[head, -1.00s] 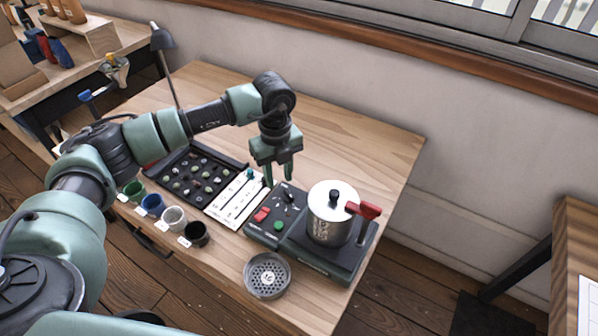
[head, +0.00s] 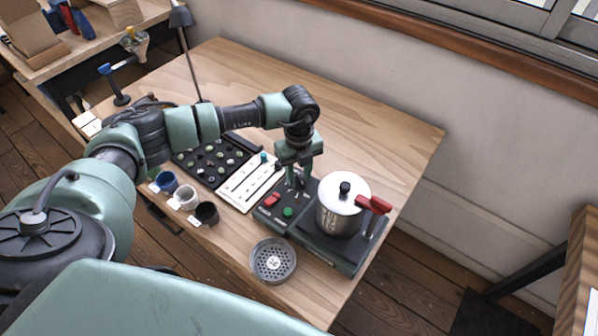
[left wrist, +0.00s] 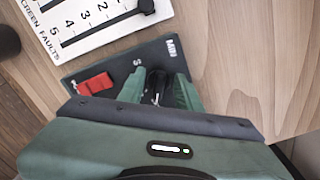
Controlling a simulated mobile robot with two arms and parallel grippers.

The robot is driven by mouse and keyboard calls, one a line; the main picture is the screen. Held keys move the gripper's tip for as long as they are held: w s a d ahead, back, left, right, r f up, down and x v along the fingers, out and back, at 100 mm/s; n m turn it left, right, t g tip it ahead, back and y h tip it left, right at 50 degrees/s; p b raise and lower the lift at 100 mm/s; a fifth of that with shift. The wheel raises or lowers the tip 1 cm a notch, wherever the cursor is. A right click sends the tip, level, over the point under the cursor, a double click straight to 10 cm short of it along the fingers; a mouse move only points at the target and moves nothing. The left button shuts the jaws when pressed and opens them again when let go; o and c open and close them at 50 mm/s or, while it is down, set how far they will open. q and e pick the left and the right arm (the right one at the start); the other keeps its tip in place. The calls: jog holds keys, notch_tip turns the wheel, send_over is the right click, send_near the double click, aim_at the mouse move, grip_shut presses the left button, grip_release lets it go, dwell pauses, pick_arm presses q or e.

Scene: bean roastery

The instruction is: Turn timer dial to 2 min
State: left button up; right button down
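The timer dial (left wrist: 157,84) is a small dark knob with a white mark on the dark panel of the roaster unit (head: 324,252). A "3" and "MIN" are printed near it in the left wrist view. My left gripper (head: 297,180) points down over this panel. In the left wrist view its green fingers (left wrist: 160,92) stand on either side of the dial, with the dial between them. They look open, and contact with the dial cannot be made out. The gripper's body hides part of the dial's scale. My right gripper is not in view.
A red switch (head: 272,199) and green button (head: 288,212) sit on the panel. A white fault card (head: 250,182), bean tray, cups and round sieve (head: 273,260) lie around. The table's back right is clear.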

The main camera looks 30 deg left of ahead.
pick_arm(q)
jog(key=c, duration=0.7)
grip_shut()
